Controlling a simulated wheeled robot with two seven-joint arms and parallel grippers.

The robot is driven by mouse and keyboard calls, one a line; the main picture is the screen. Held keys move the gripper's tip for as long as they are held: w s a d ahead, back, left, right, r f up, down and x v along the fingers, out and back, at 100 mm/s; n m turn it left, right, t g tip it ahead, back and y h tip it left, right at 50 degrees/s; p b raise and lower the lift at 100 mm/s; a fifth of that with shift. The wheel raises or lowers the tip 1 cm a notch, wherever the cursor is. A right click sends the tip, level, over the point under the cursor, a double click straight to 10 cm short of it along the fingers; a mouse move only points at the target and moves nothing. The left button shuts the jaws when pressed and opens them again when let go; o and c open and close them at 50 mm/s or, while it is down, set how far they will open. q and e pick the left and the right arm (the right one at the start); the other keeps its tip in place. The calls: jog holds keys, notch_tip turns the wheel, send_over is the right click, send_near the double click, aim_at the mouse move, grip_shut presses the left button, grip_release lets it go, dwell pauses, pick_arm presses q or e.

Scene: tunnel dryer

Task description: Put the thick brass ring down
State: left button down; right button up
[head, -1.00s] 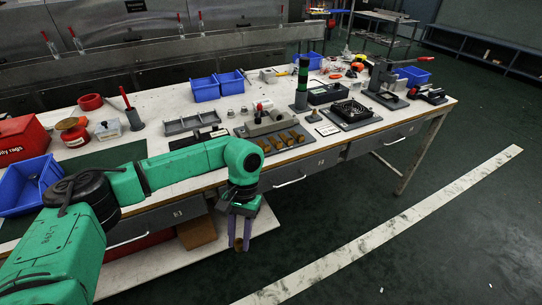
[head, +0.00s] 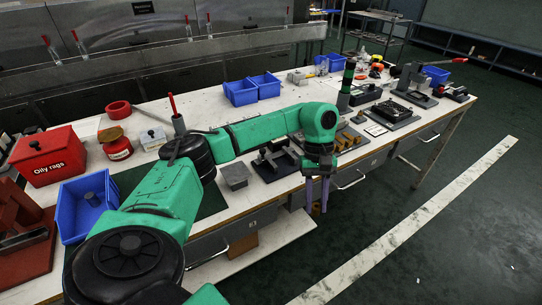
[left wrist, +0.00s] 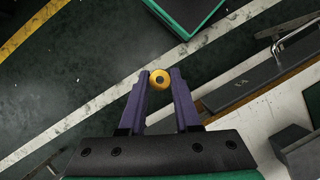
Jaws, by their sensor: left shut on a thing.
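My left gripper (head: 317,208) hangs pointing down just in front of the bench's front edge, over the floor, with its purple fingers shut on the thick brass ring. In the head view the ring is a small, dark brassy patch low between the fingers, mostly hidden. In the left wrist view the brass ring (left wrist: 160,76) is yellow with a dark hole and sits between the fingertips of the left gripper (left wrist: 160,82). Nothing shows under the ring but floor. My right gripper is not in view.
The white bench (head: 215,205) carries a grey block (head: 234,176), a dark fixture (head: 268,168), blue bins (head: 240,92), a red rag box (head: 48,160) and a fan unit (head: 392,111). A blue bin (head: 72,218) stands at the left. My arm hides part of the bench.

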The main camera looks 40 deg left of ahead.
pick_arm(q)
jog(key=w+a+r+n+t+h, duration=0.1)
jog(key=w+a+r+n+t, duration=0.2)
jog(key=n, duration=0.4)
notch_tip(320, 180, up, 17)
jog(key=n+t+y+p, duration=0.1)
jog(key=n+t+y, duration=0.4)
jog(key=n, duration=1.8)
send_over(283, 162)
jog(key=s, duration=0.2)
jog(key=shift+g+y, duration=0.3)
jog(key=shift+y, duration=0.1)
jog(key=f+b, duration=0.1)
jog(key=f, duration=0.5)
jog(key=f+b, duration=0.1)
jog(key=f, duration=0.6)
jog(key=f+b, duration=0.1)
jog(key=f, duration=0.6)
jog(key=shift+w+d, duration=0.2)
jog(key=shift+d, duration=0.15)
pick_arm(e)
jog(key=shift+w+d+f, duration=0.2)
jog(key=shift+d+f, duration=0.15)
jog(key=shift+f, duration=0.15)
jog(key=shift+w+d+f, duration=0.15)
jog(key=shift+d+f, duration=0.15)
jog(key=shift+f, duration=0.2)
pick_arm(q)
jog(key=shift+f, duration=0.1)
